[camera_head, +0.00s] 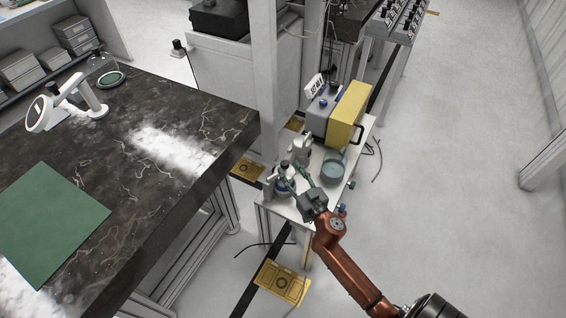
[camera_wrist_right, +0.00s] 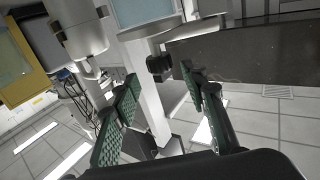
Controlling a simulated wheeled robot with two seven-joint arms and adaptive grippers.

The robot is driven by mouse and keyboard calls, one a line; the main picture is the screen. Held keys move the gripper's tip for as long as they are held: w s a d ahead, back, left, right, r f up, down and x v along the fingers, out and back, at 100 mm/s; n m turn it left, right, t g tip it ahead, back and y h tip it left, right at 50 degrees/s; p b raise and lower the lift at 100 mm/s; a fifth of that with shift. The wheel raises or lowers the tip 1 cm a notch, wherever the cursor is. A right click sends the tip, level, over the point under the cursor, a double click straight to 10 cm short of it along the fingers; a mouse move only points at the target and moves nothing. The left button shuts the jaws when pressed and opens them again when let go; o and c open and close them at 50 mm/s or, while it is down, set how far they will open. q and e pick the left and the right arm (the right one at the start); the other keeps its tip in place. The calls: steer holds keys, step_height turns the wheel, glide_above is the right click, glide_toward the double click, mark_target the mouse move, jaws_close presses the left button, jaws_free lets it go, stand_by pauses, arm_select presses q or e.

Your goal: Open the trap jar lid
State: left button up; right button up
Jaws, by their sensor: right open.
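A small jar (camera_head: 282,190) with a bluish body and a dark knob on top (camera_head: 284,164) stands at the near left end of the small white table; it looks like the trap jar. My right gripper (camera_head: 293,176) is open, with its green-padded fingers right beside this jar's top. In the right wrist view, a black knob (camera_wrist_right: 158,66) shows between and beyond the open fingers (camera_wrist_right: 160,76). I cannot tell whether the fingers touch it. The gripper partly hides the jar, and how the lid sits is too small to tell. My left gripper is not in view.
A round glass vessel (camera_head: 332,170) stands to the right of the gripper, and a white cylindrical device (camera_head: 301,149) is behind it. A yellow and grey pump unit (camera_head: 346,113) fills the table's far end. A dark marble bench (camera_head: 190,120) stands to the left.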

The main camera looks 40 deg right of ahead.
mark_target(287, 166)
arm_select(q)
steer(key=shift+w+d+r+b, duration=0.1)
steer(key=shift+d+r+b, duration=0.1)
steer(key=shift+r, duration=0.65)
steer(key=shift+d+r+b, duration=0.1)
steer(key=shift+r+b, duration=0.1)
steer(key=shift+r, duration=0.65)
arm_select(e)
steer(key=shift+w+d+f, duration=0.1)
steer(key=shift+w+d, duration=0.05)
steer(key=shift+w, duration=1)
steer(key=shift+w+d, duration=0.15)
steer(key=shift+w, duration=0.95)
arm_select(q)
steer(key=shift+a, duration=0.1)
arm_select(e)
jaws_close()
